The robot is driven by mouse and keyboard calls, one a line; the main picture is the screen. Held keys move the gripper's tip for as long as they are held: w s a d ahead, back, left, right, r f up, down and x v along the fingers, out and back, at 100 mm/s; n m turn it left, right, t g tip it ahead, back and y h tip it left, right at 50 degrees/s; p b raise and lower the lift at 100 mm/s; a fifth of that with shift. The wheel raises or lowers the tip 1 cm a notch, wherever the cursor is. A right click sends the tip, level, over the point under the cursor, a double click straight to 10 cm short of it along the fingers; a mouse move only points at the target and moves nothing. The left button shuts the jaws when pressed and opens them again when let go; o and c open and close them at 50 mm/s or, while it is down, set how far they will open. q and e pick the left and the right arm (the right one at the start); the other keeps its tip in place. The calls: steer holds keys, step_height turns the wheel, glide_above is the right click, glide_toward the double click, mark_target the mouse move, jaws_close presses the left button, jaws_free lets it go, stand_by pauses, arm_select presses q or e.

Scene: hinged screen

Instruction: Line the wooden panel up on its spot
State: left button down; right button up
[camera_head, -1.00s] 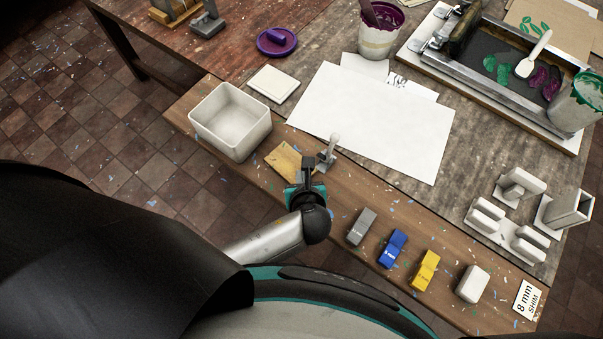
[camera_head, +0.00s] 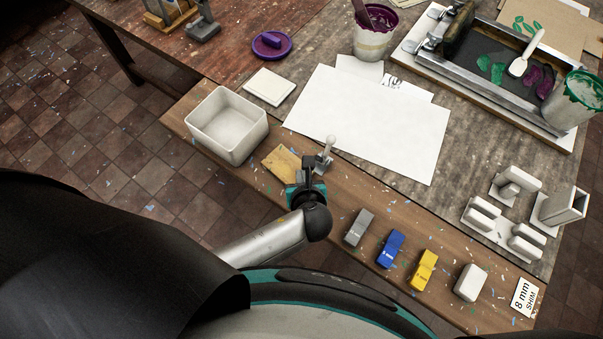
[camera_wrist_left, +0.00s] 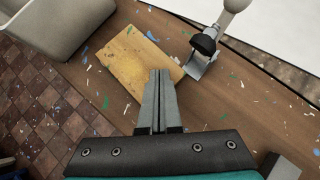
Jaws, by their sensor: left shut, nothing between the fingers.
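The wooden panel (camera_head: 281,162) is a small flat yellowish board lying on the brown front strip of the table, between the white bin and a small upright handle. It shows larger in the left wrist view (camera_wrist_left: 128,62), lying at a slant. My left gripper (camera_head: 303,168) is just on the near side of the panel. In the left wrist view its fingers (camera_wrist_left: 160,74) are together and empty, with their tips over or against the panel's near edge; I cannot tell whether they touch it. My right gripper is not in view.
A white bin (camera_head: 228,146) stands left of the panel. A metal clamp with a pale knob (camera_head: 326,152) is close on its right. A white sheet (camera_head: 369,121) lies behind. Grey, blue (camera_head: 391,248) and yellow blocks line the front strip to the right.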

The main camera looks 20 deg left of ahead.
arm_select(q)
steer(key=shift+w+d+f, duration=0.15)
steer(key=shift+w+d, duration=0.3)
steer(key=shift+w, duration=0.35)
steer(key=shift+w+d+f, duration=0.15)
steer(key=shift+w+d, duration=0.3)
steer(key=shift+w, duration=0.3)
stand_by(2.0)
steer(key=shift+p, duration=0.35)
